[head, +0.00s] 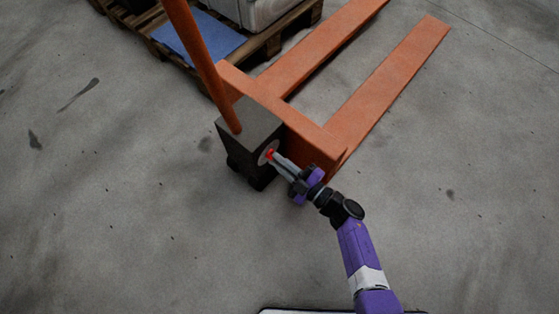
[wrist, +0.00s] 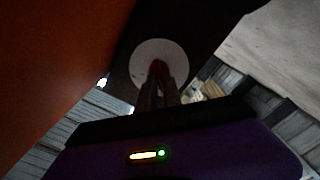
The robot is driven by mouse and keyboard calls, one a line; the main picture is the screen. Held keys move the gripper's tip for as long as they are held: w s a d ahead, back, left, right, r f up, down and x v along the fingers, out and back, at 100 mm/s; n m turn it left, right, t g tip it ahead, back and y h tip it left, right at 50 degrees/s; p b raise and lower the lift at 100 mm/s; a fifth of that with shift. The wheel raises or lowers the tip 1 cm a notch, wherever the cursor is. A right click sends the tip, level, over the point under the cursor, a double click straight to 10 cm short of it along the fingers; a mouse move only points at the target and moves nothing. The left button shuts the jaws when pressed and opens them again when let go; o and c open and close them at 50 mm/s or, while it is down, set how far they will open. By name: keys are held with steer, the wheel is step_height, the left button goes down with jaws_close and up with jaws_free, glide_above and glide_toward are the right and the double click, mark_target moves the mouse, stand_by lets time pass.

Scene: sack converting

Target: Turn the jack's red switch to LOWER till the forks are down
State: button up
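The orange pallet jack (head: 320,147) stands on the concrete floor with its two forks pointing to the upper right. Its dark housing (head: 250,122) carries a pale round dial with the red switch (head: 269,153) at its centre. My gripper (head: 275,158) reaches the dial from the lower right, its fingertips at the red switch. In the wrist view the fingers lie close together over the red switch (wrist: 157,67) on the white dial (wrist: 140,60). They appear closed around it and hide most of it. Lettering on the dial is not readable. Fork height is hard to judge.
The jack's orange handle (head: 200,60) rises to the upper left from the housing. A wooden pallet (head: 270,40) with a blue sheet (head: 205,38) and a pale load lies behind the jack. The floor around my arm is clear.

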steer(key=shift+m, duration=0.3)
jaws_close()
steer(key=m+p, duration=0.1)
steer(key=m, duration=0.3)
steer(key=m+p, duration=0.2)
steer(key=m, duration=0.2)
steer(key=shift+w+d+r+m, duration=0.1)
steer(key=shift+w+d+m, duration=0.1)
steer(key=shift+m, duration=0.2)
steer(key=shift+w+d+f+m+p, duration=0.1)
steer(key=shift+m+p, duration=0.25)
steer(key=shift+m, duration=1.75)
steer(key=shift+f+m+p, duration=0.1)
steer(key=shift+m+p, duration=0.2)
steer(key=shift+m, duration=1.8)
steer(key=o, duration=0.6)
jaws_free()
